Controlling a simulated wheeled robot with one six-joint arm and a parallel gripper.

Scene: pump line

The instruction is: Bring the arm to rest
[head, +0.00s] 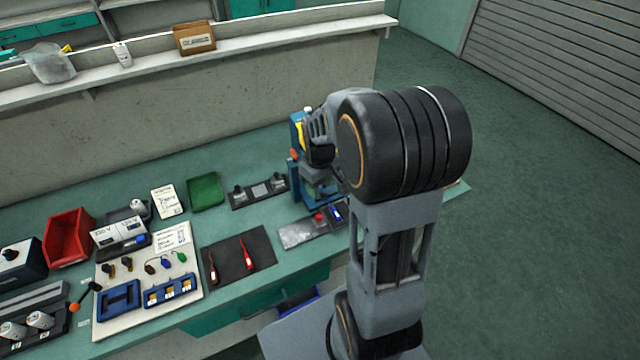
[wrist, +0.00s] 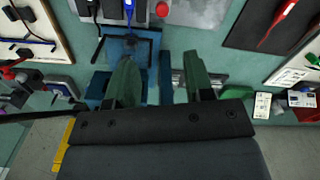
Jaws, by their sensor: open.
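My arm stands raised at the right of the head view, bent over the bench's right end. My gripper (wrist: 160,75) shows in the wrist view with its two fingers apart and nothing clearly between them. In the head view the fingers are hard to make out behind the arm's big dark joint. A blue bench device (head: 296,130) stands right behind and below the gripper, partly hidden by my arm. Blue parts of it (wrist: 130,46) show near the fingers in the wrist view; I cannot tell whether they touch.
The green bench (head: 120,200) holds a red bin (head: 68,238), a green tray (head: 205,191), a dark mat (head: 225,264) with two red tools and a white board (head: 150,270) with plugs. A concrete wall (head: 200,100) rises behind. The floor (head: 540,200) at right is clear.

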